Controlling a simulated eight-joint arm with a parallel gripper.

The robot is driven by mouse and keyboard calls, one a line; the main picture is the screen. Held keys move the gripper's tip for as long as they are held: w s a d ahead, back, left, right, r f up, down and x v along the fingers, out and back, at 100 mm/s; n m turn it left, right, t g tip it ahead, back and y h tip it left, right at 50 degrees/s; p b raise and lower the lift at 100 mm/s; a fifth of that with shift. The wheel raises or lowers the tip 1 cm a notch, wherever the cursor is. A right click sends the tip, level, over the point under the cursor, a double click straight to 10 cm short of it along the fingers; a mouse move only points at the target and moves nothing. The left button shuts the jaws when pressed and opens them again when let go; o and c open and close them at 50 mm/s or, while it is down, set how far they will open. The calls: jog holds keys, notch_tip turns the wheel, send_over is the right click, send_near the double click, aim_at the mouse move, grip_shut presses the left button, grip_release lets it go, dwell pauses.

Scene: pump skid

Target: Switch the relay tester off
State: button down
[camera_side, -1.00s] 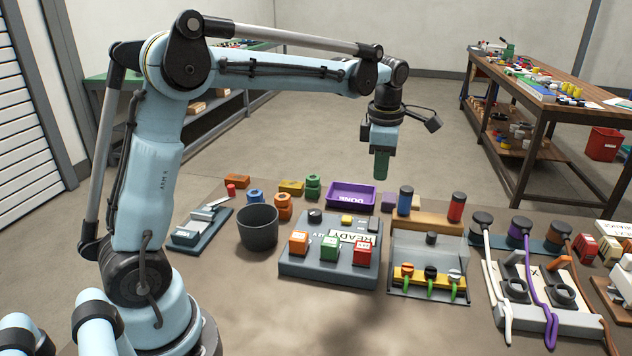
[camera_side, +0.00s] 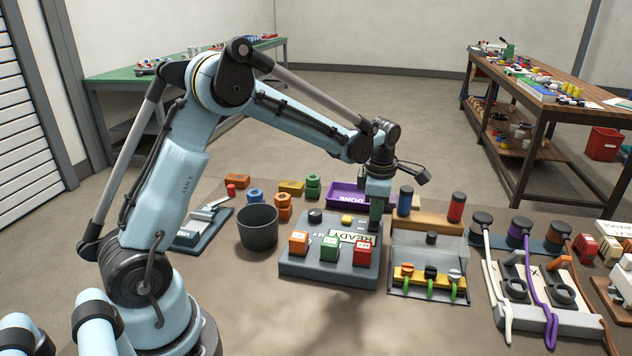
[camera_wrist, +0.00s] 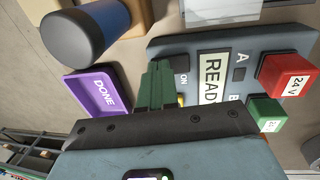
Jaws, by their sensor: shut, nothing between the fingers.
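The relay tester (camera_side: 325,268) is a grey sloped box with a READY label (camera_side: 349,237), a dark knob (camera_side: 315,215) and a yellow button (camera_side: 347,219). Orange (camera_side: 298,242), green (camera_side: 330,247) and red (camera_side: 362,253) blocks stand on its front. My gripper (camera_side: 376,227) is shut and empty, pointing down at the tester's back right corner.
A purple DONE tray (camera_side: 340,194) lies just behind the tester. A blue cylinder (camera_side: 405,201) and a red cylinder (camera_side: 456,207) stand at the back right. A lidded box with green-hooked parts (camera_side: 430,285) is close on the right. A dark bin (camera_side: 258,228) stands on the left.

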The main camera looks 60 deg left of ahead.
aim_at(374, 226)
jog(key=shift+w+a+f+g+h, duration=0.15)
jog(key=shift+w+f+g+h, duration=0.05)
jog(key=shift+f+g+h, duration=0.25)
jog(key=shift+w+a+f, duration=0.2)
jog(key=shift+w, duration=0.05)
jog(key=shift+s+d, duration=0.1)
jog(key=shift+s, duration=0.05)
jog(key=shift+s+d+r, duration=0.25)
jog(key=shift+s+d, duration=0.2)
jog(key=shift+d, duration=0.15)
notch_tip(374, 226, up, 14)
jog(key=w+a, duration=0.2)
jog(key=shift+s+d, duration=1.35)
jog(key=shift+s, duration=0.25)
jog(key=shift+t+y, duration=0.45)
jog(key=f, duration=0.4)
jog(key=w+a+f, duration=0.1)
jog(key=f, duration=0.8)
jog(key=shift+w+a+f, duration=0.1)
jog(key=shift+w+a, duration=0.1)
